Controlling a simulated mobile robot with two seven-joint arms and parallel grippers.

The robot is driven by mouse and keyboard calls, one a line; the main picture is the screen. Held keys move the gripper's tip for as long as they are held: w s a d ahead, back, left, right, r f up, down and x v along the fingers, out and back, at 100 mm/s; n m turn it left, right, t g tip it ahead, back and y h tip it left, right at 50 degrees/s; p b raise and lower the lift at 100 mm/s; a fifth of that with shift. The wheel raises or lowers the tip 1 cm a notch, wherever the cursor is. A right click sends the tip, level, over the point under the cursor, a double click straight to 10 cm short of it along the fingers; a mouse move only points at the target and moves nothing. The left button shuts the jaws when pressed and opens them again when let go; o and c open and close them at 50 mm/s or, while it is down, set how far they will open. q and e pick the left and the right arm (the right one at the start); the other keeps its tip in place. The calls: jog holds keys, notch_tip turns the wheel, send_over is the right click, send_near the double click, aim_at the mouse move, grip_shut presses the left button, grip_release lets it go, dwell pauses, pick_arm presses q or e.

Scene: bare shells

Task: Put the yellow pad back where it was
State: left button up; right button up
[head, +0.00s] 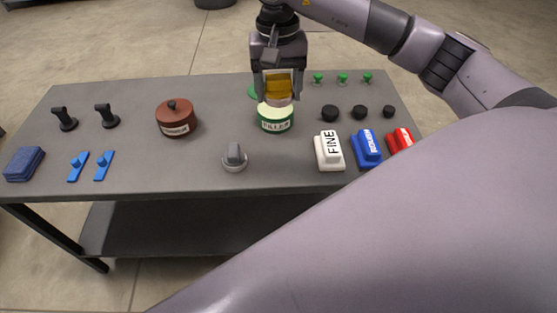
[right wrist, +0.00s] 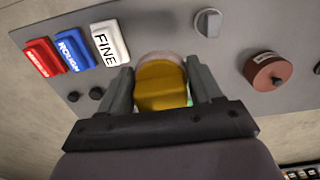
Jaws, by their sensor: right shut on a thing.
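The yellow pad (head: 278,87) is held between the fingers of my right gripper (head: 279,90). The pad also fills the space between the fingers in the right wrist view (right wrist: 160,85). A pale round edge shows just beyond it there; I cannot tell if it belongs to the pad or the tin. In the head view, the pad is right above or at the mouth of a green and white labelled tin (head: 275,124). I cannot tell whether they touch. A green round thing (head: 252,92) lies partly hidden behind the gripper. My left gripper is not in view.
The grey table (head: 205,165) holds a brown lidded pot (head: 176,120), a grey knob (head: 235,158), and white (head: 329,152), blue (head: 366,149) and red (head: 400,140) blocks. Black knobs (head: 330,113) and green pegs (head: 343,79) stand behind the blocks. A dark blue stack (head: 24,164) lies far left.

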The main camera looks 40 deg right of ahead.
aim_at(279, 164)
notch_tip(279, 164, down, 20)
jog(key=shift+r, duration=0.15)
dwell(0.3)
jog(key=shift+d+b, duration=0.1)
jog(key=shift+b, duration=0.35)
jog(key=o, duration=1)
